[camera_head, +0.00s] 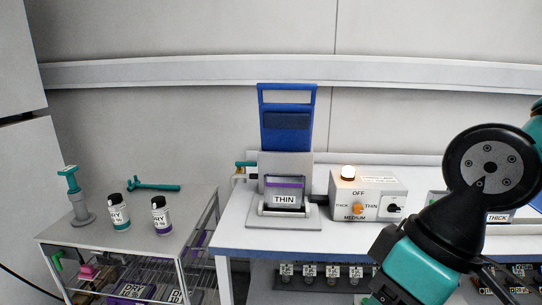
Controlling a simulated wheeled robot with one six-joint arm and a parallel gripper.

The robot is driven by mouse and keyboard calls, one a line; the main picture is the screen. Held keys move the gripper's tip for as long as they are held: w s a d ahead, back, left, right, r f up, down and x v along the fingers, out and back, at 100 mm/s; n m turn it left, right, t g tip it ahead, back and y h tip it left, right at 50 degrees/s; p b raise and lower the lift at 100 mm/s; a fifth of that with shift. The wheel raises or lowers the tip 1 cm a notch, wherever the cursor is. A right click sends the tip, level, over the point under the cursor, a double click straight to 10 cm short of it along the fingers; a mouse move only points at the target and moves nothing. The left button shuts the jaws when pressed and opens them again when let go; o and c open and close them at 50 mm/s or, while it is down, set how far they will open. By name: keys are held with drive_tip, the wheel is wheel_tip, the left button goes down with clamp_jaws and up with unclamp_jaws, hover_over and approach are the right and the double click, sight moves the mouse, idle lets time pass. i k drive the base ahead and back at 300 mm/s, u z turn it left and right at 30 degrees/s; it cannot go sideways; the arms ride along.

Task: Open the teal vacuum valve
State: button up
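A small teal lever (244,164) sits on a brass-coloured fitting at the left side of the grey coating device (284,222) on the white bench. It looks roughly level and is likely the valve handle; it is too small to tell whether it is open or shut. Nothing touches it. My teal and black arm fills the right side of the view, well right of the lever. My gripper's fingers do not show.
The device has a blue upright panel (287,132) and a THIN label. A control box (368,193) with knobs and a lit lamp stands right of it. The left cart (183,222) holds two DRY jars, a teal tool (153,186) and a teal-topped stand (82,212).

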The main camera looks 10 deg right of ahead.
sight(238, 164)
drive_tip(key=u, duration=0.15)
drive_tip(key=i, duration=0.65)
drive_tip(key=u, duration=0.8)
drive_tip(key=i, duration=0.35)
drive_tip(key=u, duration=0.35)
